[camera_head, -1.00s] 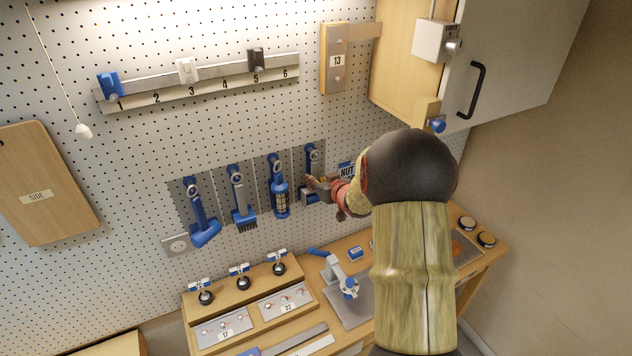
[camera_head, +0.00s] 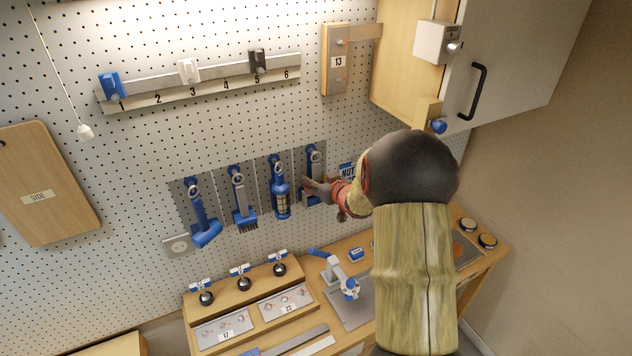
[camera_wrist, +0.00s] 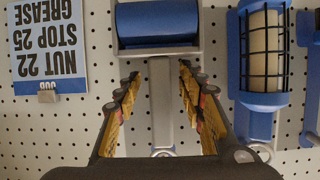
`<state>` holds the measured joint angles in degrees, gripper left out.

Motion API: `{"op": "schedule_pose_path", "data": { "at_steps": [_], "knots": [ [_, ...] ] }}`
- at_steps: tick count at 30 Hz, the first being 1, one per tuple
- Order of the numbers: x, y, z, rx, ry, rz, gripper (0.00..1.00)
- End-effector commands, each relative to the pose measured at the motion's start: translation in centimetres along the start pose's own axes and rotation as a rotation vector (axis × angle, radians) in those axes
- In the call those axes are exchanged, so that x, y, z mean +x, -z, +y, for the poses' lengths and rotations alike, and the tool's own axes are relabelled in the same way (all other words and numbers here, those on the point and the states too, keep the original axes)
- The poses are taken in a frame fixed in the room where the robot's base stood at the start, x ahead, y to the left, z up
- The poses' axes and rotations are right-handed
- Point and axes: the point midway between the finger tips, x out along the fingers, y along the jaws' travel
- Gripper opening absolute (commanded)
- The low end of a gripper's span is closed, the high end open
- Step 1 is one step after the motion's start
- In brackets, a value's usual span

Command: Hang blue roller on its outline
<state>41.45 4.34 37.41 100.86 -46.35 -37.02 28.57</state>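The blue roller has a blue cylinder (camera_wrist: 158,24) in a grey frame with a grey handle (camera_wrist: 161,105). In the head view the roller (camera_head: 312,158) is upright against the rightmost grey panel of the tool row, its ring end up at a hook and its blue cylinder low, partly hidden by my gripper. My gripper (camera_head: 308,186) is at its handle. In the wrist view my gripper (camera_wrist: 161,88) is open, one finger on each side of the handle, with narrow gaps showing. The outline behind the roller is mostly covered.
A blue caged lamp (camera_head: 279,192) hangs close left of the roller, then a blue brush (camera_head: 241,203) and another blue tool (camera_head: 202,220). A NUT note (camera_wrist: 48,42) is on the pegboard at the other side. The bench (camera_head: 400,290) lies below; a cabinet (camera_head: 510,70) is at upper right.

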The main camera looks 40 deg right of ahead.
Motion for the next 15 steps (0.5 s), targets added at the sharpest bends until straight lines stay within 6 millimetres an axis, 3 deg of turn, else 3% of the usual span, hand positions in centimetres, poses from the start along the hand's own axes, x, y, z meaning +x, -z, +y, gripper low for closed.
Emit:
{"op": "schedule_pose_path", "data": {
  "at_steps": [8,15],
  "knots": [
    [-0.2,-0.1,0.0,0.001,0.0,-0.002,0.4],
    [-3.6,0.1,0.1,0.0,-0.002,0.001,0.4]
  ]
}}
